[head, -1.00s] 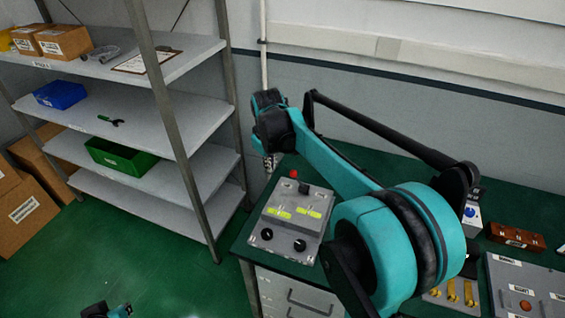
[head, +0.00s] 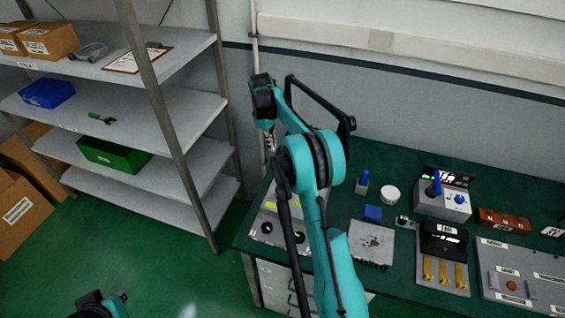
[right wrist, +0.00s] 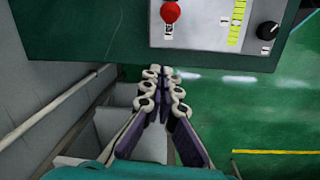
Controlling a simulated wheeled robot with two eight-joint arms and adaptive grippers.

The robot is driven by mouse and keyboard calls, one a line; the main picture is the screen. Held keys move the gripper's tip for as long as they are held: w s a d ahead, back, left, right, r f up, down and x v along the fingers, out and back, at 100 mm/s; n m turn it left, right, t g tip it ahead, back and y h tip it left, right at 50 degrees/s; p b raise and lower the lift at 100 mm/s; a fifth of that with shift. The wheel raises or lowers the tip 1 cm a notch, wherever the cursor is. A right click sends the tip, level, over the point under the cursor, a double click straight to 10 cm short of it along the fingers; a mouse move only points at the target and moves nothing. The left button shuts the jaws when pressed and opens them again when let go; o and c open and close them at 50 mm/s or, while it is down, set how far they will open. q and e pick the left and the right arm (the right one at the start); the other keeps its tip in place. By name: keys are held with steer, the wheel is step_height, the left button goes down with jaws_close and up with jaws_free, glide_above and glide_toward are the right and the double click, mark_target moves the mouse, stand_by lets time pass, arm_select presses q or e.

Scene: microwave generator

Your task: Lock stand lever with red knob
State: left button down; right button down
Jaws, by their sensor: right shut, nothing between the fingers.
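The red knob (right wrist: 170,12) shows at the top of the right wrist view, on a grey box (right wrist: 200,30) with a black dial and yellow-green labels. In the head view the grey box (head: 262,232) stands at the left end of the green table, partly covered by my right arm; the knob is hidden there. My right gripper (right wrist: 163,75) is shut and empty. It is beside the table edge, apart from the knob. In the head view the right gripper (head: 268,142) hangs beyond the box, small and partly hidden. No left fingers can be made out at the bottom left.
A metal shelf (head: 165,110) with boxes stands close on the left. The green table (head: 390,290) holds a blue-knobbed device (head: 443,200), a white round container (head: 390,194) and a grey panel (head: 520,280) to the right. A wall pipe (head: 254,40) runs behind the gripper.

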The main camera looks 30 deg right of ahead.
steer(key=s+f, duration=0.1)
steer(key=f, duration=0.2)
steer(key=s+d+f+b, duration=0.1)
steer(key=f, duration=0.1)
steer(key=d+f, duration=0.1)
steer(key=f, duration=0.2)
steer(key=shift+s+d+f+b, duration=0.2)
steer(key=shift+s+f+b, duration=0.15)
steer(key=shift+s+b, duration=0.05)
steer(key=shift+s+d+r, duration=0.15)
steer(key=shift+s+r, duration=0.05)
steer(key=shift+s, duration=0.15)
